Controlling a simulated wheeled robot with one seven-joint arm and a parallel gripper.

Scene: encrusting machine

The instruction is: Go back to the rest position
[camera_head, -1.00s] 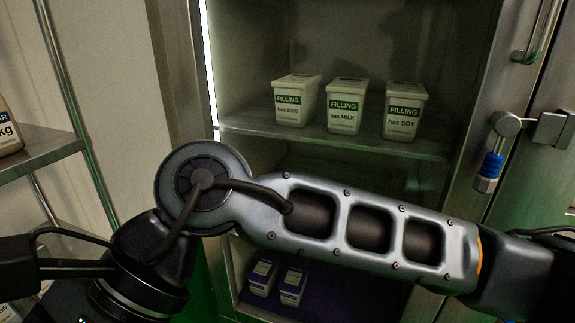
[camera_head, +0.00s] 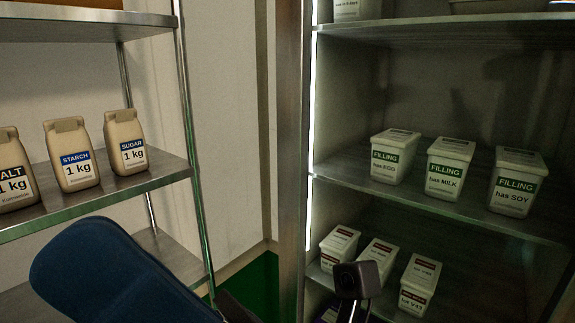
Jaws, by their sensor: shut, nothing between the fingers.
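I cannot make out my gripper or its fingertips in the head view. A large dark blue rounded form (camera_head: 125,275) fills the lower left; I cannot tell whether it is part of my arm. A small dark block on a stalk (camera_head: 357,282) rises at the bottom, in front of the lower cabinet shelf. I cannot tell what it is.
An open cabinet at right holds white filling tubs marked EGG (camera_head: 396,158), MILK (camera_head: 449,168) and SOY (camera_head: 516,182). Several smaller tubs (camera_head: 417,285) stand below. A metal rack (camera_head: 165,172) at left holds salt, starch (camera_head: 72,155) and sugar (camera_head: 128,142) bags.

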